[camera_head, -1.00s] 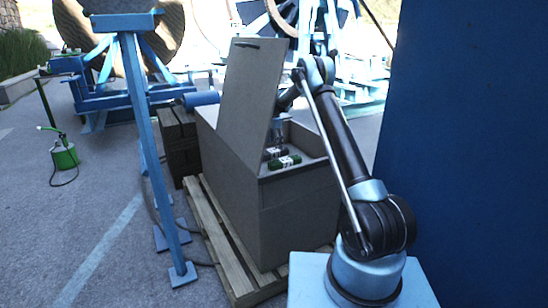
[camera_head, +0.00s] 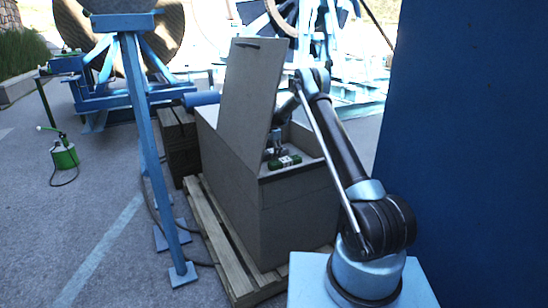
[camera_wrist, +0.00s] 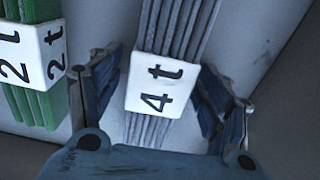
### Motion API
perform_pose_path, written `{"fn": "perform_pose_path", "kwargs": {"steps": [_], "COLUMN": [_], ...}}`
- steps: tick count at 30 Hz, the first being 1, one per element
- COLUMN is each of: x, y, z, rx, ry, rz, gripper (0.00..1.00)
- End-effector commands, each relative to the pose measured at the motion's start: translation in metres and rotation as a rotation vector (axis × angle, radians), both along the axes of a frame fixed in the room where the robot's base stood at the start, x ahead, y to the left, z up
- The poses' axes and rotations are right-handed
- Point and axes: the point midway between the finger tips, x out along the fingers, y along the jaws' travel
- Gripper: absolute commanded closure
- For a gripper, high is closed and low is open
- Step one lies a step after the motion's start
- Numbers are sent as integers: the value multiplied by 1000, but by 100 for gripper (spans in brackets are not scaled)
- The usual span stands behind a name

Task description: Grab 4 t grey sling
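The grey sling (camera_wrist: 182,30) shows in the wrist view, a bundle of grey strands with a white tag (camera_wrist: 160,84) marked 4t. My gripper (camera_wrist: 160,92) is open, with one finger on each side of the tagged part. The left finger stands between the grey sling and a green sling (camera_wrist: 38,72) tagged 2t. I cannot tell whether either finger touches the grey sling. In the head view my gripper (camera_head: 275,142) is low inside the open grey box (camera_head: 290,215), partly hidden by the lid and arm. The grey sling cannot be made out there.
The box's raised lid (camera_head: 248,90) stands to the left of my arm. A green sling (camera_head: 284,162) lies near the box's front edge. The box rests on a wooden pallet (camera_head: 225,250). A blue stand (camera_head: 150,150) is at left, and a dark blue wall (camera_head: 465,130) at right.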

Motion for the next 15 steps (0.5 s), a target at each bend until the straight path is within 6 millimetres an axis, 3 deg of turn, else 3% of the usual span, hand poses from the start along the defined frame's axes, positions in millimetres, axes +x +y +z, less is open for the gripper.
{"fn": "perform_pose_path", "kwargs": {"steps": [1,8,15], "x": [0,0,0], "y": [0,0,0], "z": [0,0,1], "rx": [0,0,0], "ry": [0,0,0], "rz": [0,0,0], "gripper": [42,94,97]}}
